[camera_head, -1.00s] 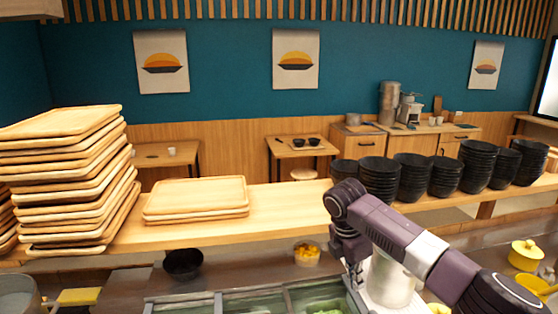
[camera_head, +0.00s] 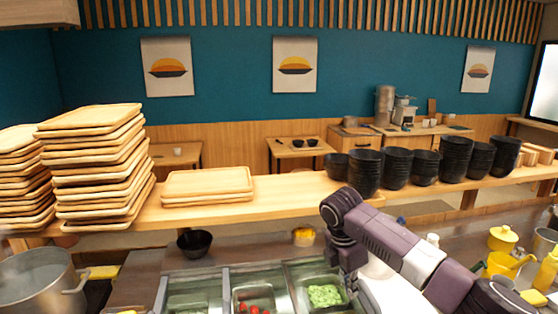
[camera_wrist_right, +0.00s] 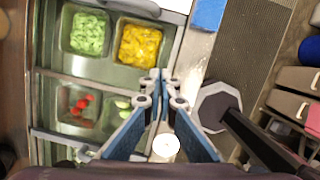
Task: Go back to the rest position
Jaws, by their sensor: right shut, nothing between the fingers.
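My right arm comes in from the lower right in the head view, with its purple and white links bent at an elbow. My right gripper (camera_head: 350,286) hangs down near the green-filled bin, partly hidden by the frame's bottom and my arm. In the right wrist view the two blue-sided fingers of the right gripper (camera_wrist_right: 160,78) meet at their tips, with nothing between them. They appear over the edge of the topping bins. My left gripper is in neither view.
Topping bins hold green pieces (camera_head: 325,295), red pieces (camera_head: 253,308) and yellow cubes (camera_wrist_right: 138,44). A black bowl (camera_head: 194,242) stands behind them. Stacked trays (camera_head: 100,165) and black bowls (camera_head: 455,160) line the wooden shelf (camera_head: 285,197). A metal pot (camera_head: 40,283) stands lower left.

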